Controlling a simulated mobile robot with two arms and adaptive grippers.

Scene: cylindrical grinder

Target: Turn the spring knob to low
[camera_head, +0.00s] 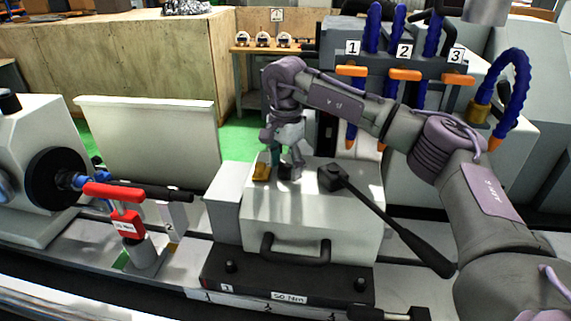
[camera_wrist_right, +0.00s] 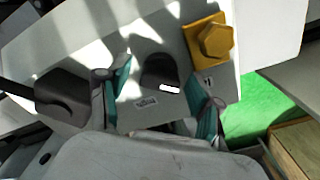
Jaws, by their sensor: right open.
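A black knob (camera_wrist_right: 160,70) with a white mark on its near edge sits on the light top of the grey machine housing (camera_head: 310,227). I take it to be the spring knob. In the head view it shows as a dark piece (camera_head: 286,172) under my right gripper (camera_head: 285,164). My right gripper, also in the right wrist view (camera_wrist_right: 163,98), is open, with one teal-padded finger on each side of the knob. I cannot tell whether the fingers touch it. Small labels lie beside it, too small to read. My left gripper is not in view.
A yellow hexagonal piece (camera_wrist_right: 210,40) sits close beside the knob. A black lever (camera_head: 390,223) is on the housing's right, and a black handle (camera_head: 295,250) on its front. A red-handled clamp (camera_head: 125,210) stands left. Blue hoses with orange valves (camera_head: 405,75) rise behind.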

